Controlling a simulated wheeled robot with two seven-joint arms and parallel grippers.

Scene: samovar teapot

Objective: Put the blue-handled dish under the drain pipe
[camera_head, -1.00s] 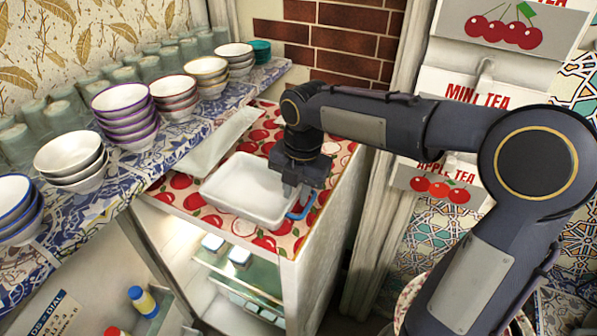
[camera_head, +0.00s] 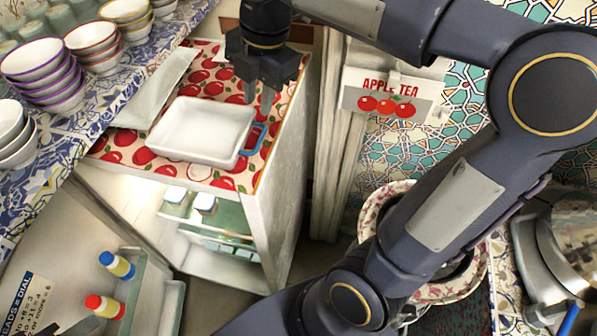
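The blue-handled dish (camera_head: 203,132) is a white rectangular tray lying flat on a counter with a red apple pattern. Its blue handle (camera_head: 257,136) is on its right side. My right gripper (camera_head: 257,104) points down just above and behind the handle end. Its two fingers look apart with nothing between them, and they seem clear of the handle. A white sloping panel or chute (camera_head: 156,88) lies left of the dish by the shelf. I cannot identify a drain pipe for certain.
A blue-patterned shelf (camera_head: 95,125) with stacked bowls (camera_head: 45,72) runs along the left. The counter's right edge is close to the handle. Below, an open shelf holds small blocks. A floral round vessel (camera_head: 470,275) and a metal vessel (camera_head: 570,245) stand at the right.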

